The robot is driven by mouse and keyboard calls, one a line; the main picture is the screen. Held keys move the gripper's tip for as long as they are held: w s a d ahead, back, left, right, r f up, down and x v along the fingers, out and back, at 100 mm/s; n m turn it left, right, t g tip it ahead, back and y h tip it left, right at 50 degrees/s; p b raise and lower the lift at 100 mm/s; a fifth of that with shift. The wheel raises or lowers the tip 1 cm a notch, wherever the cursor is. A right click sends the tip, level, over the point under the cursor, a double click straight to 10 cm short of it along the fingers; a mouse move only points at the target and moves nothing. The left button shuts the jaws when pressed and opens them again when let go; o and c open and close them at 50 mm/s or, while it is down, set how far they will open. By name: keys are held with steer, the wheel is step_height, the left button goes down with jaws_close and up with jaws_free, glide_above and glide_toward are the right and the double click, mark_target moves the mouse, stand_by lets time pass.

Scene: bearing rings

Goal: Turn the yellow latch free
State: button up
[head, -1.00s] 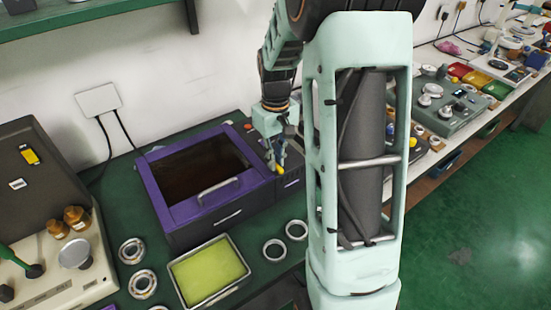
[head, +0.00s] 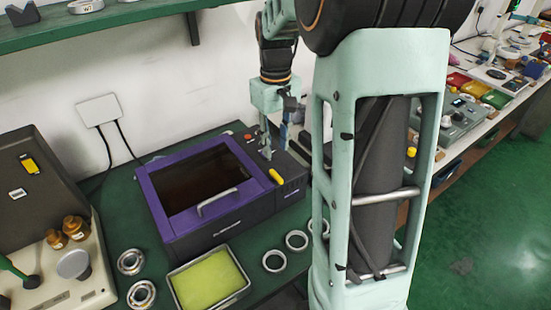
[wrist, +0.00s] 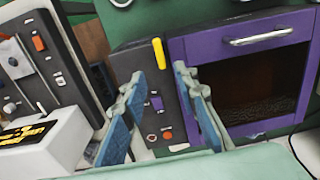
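The yellow latch (head: 276,176) is a short bar on the dark panel to the right of the purple-framed lid (head: 160,190). In the wrist view the latch (wrist: 158,54) lies lengthwise along the panel, beside the purple lid frame (wrist: 190,50). The lid looks closed. My gripper (head: 275,148) is behind and above the latch, apart from it. In the wrist view my gripper (wrist: 158,82) has its two blue fingers spread with nothing between them. The latch shows in full in both current views.
A lid handle (head: 217,201) stands at the lid's front. A tray with a yellow-green pad (head: 208,281) and several bearing rings (head: 273,261) lie in front of the box. A beige machine (head: 60,270) stands at left. My arm hides the bench to the right.

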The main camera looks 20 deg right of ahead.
steer(key=shift+r, duration=1.45)
steer(key=shift+c, duration=0.3)
